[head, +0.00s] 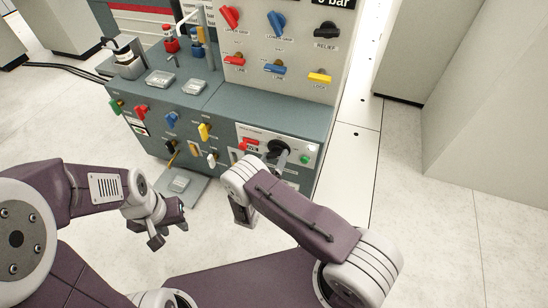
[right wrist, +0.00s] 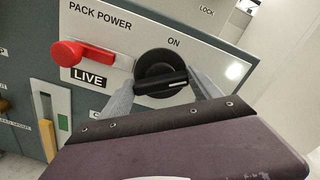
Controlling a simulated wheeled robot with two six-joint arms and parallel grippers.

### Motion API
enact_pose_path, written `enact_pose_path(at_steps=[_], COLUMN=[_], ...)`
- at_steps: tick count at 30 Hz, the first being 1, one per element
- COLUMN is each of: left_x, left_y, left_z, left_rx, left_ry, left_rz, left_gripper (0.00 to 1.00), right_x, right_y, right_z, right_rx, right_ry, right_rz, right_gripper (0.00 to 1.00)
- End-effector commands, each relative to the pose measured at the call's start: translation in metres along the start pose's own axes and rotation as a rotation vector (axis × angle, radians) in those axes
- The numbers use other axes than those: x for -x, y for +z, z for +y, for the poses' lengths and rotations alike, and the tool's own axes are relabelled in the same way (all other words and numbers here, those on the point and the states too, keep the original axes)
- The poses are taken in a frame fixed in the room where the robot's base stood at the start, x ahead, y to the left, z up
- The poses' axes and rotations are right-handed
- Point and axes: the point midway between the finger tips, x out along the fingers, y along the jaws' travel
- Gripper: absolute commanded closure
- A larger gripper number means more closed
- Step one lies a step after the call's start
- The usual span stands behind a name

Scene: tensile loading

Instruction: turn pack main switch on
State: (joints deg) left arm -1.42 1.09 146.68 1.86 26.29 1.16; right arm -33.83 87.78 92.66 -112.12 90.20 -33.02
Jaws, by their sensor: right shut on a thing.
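The pack main switch is a round black rotary knob (right wrist: 162,66) on a pale PACK POWER plate (right wrist: 104,28), with ON printed above it. Its grip bar lies nearly level, with the white mark toward the right. In the head view the dark knob (head: 278,148) is on the front of the bench. My right gripper (right wrist: 160,86) is shut on the knob's bar, a grey finger on each side. My left gripper (head: 169,227) is open and empty, low in front of the bench.
A red handle (right wrist: 80,53) sits left of the knob, above a LIVE label (right wrist: 89,77). A green button (head: 304,159) is right of the knob. Several coloured valve handles, such as a yellow one (head: 205,131), cover the bench front.

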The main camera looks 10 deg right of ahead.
Motion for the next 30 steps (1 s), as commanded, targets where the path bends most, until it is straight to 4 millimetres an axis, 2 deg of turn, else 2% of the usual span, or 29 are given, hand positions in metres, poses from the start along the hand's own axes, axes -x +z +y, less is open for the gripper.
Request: enact_pose_path(at_steps=[18, 30], left_x=[-0.0011, -0.0025], left_y=[0.0001, 0.0003], left_z=[0.0, -0.0001], left_rx=[0.0, 0.0], left_ry=[0.0, 0.0], left_rz=[0.0, 0.0], left_gripper=[0.64, 0.64], right_x=[0.0006, 0.0007], right_y=[-0.0021, -0.0031], right_z=[0.0032, 0.0042], right_rx=[0.582, 0.875], right_ry=[0.003, 0.003], right_rz=[0.001, 0.001], right_gripper=[0.68, 0.68])
